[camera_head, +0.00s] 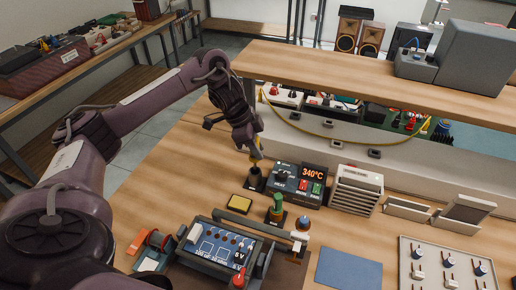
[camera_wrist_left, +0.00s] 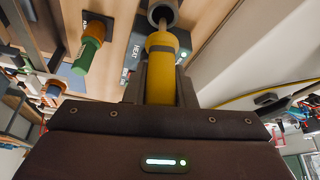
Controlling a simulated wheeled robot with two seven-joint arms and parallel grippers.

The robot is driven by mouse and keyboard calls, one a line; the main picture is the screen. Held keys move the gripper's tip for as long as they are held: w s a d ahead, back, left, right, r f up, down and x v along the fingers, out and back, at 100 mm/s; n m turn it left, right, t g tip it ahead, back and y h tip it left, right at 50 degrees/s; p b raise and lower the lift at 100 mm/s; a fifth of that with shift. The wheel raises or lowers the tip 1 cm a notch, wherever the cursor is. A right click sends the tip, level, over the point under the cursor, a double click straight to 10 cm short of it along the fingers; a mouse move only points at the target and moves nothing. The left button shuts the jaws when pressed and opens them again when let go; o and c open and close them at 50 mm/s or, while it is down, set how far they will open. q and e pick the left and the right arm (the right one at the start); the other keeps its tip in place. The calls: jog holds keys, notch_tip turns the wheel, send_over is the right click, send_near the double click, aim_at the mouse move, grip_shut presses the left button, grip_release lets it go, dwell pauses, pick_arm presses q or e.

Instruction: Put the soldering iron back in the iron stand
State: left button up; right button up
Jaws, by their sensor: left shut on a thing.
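The soldering iron has a yellow handle (camera_wrist_left: 161,84) and shows as a small yellow piece under my gripper in the head view (camera_head: 256,157). My left gripper (camera_head: 252,146) is shut on it, with a dark finger on each side of the handle in the wrist view (camera_wrist_left: 161,95). The iron points down toward the iron stand (camera_head: 255,179), a dark holder left of the 340°C station. In the wrist view the stand's grey round mouth (camera_wrist_left: 163,10) is at the iron's front end. How far the tip is inside it cannot be told. My right gripper is not in view.
The soldering station (camera_head: 298,184) stands right beside the stand. A yellow sponge (camera_head: 240,204), a green-topped item (camera_head: 277,208) and a circuit board in a holder (camera_head: 222,250) are nearer. A raised shelf (camera_head: 330,75) runs behind. A blue mat (camera_head: 348,269) lies at front right.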

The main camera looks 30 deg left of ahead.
pick_arm(q)
jog(key=shift+f+b, duration=0.75)
jog(key=shift+f, duration=1.8)
jog(key=o, duration=1.5)
notch_tip(320, 180, up, 7)
jog(key=p, duration=0.7)
jog(key=shift+r, duration=0.1)
